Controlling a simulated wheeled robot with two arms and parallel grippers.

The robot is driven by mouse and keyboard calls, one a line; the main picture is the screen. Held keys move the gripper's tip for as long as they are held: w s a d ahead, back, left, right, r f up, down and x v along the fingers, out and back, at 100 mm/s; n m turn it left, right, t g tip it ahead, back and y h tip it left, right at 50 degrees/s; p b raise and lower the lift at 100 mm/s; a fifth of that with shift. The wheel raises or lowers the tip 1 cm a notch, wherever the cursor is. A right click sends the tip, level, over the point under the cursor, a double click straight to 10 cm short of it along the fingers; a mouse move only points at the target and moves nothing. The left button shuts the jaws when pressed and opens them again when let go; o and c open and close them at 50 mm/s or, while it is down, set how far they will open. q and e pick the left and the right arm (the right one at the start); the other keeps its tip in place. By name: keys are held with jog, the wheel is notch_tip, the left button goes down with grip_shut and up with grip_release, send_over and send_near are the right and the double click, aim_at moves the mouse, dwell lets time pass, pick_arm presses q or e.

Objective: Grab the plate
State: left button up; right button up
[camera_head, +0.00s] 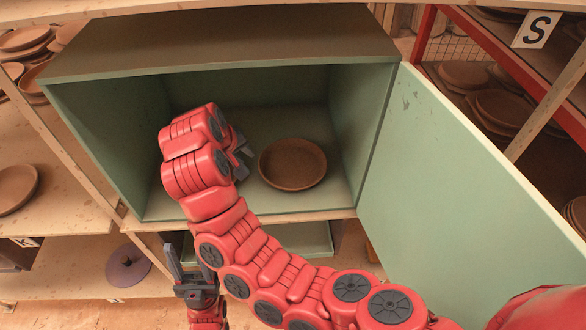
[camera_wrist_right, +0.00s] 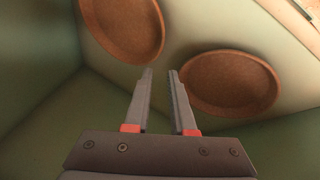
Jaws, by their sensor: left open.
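A brown round plate (camera_head: 292,163) lies on the floor of the open green cabinet in the head view. In the right wrist view two brown plates show, one right of the fingertips (camera_wrist_right: 228,82) and one up and left of them (camera_wrist_right: 124,26). My right gripper (camera_head: 242,158) reaches into the cabinet, just left of the plate in the head view. In its wrist view (camera_wrist_right: 160,72) the fingers are apart with nothing between them. My left gripper (camera_head: 191,258) is open and empty, pointing up below the cabinet. My right arm hides the cabinet's left interior.
The green cabinet (camera_head: 220,62) has side walls and a top close around my right arm. Its door (camera_head: 470,180) stands open at the right. Shelves with stacked plates (camera_head: 22,40) flank it. A purple lidded thing (camera_head: 128,264) sits low at the left.

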jog(key=b, duration=0.3)
send_near(260, 165)
jog(key=shift+x, duration=1.2)
jog(key=shift+w+f, duration=0.4)
jog(key=shift+f, duration=0.2)
jog(key=p+x, duration=0.1)
jog(key=x, duration=0.4)
jog(key=shift+d+f, duration=0.1)
jog(key=shift+d, duration=0.05)
jog(key=shift+s, duration=0.1)
grip_shut()
